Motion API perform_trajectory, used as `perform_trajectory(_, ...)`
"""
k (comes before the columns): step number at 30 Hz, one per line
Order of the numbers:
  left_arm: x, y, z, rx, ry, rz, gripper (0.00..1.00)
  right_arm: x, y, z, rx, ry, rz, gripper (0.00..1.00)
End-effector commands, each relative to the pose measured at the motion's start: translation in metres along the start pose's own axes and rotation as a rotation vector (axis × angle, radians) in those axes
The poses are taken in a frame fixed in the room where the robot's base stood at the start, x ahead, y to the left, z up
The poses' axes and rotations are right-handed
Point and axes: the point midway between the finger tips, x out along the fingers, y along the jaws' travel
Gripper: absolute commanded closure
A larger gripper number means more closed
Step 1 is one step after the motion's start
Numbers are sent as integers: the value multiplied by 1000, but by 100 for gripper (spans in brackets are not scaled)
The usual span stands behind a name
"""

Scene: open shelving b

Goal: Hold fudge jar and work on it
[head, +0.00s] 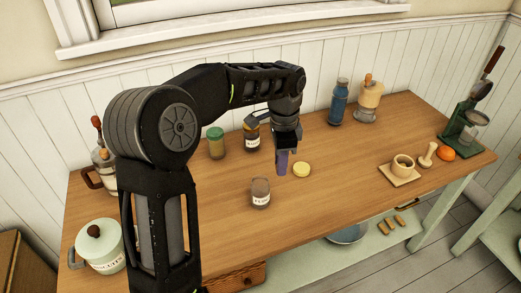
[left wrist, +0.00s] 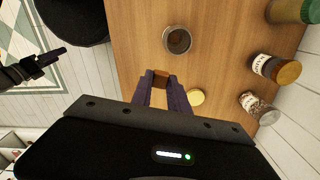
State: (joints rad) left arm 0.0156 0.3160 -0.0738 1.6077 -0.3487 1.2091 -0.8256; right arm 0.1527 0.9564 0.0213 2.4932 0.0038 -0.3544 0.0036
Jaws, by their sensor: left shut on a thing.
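The fudge jar (head: 260,193) stands upright and open on the wooden table, its label facing the front; it also shows from above in the left wrist view (left wrist: 177,40). A round yellow lid (head: 301,169) lies flat on the table to its right. My left gripper (head: 283,162) points down between jar and lid, apart from both. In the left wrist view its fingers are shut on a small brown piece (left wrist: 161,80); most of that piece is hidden. A dark gripper (left wrist: 50,54), apparently my right one, shows at the left of the wrist view, away from the jar.
Behind stand a green-lidded jar (head: 215,143) and a labelled jar (head: 252,139). A blue bottle (head: 338,103) is at the back. A wooden board with a cup (head: 402,165) and an orange (head: 446,153) are right. A lidded canister (head: 100,248) is front left. The table's middle right is clear.

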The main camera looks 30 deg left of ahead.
Motion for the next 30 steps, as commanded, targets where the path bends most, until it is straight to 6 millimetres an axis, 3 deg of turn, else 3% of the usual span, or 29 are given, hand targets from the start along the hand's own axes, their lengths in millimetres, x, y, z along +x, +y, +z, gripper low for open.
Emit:
perform_trajectory(6,33,32,-52,-476,-2,1,100,0,0,0,0,0,0,23)
perform_trajectory(12,52,52,-78,-775,-1,0,100,0,0,0,0,0,0,23)
perform_trajectory(24,56,57,-84,-865,1,0,100,0,0,0,0,0,0,24)
perform_trajectory(30,56,57,-85,-864,1,0,100,0,0,0,0,0,0,40)
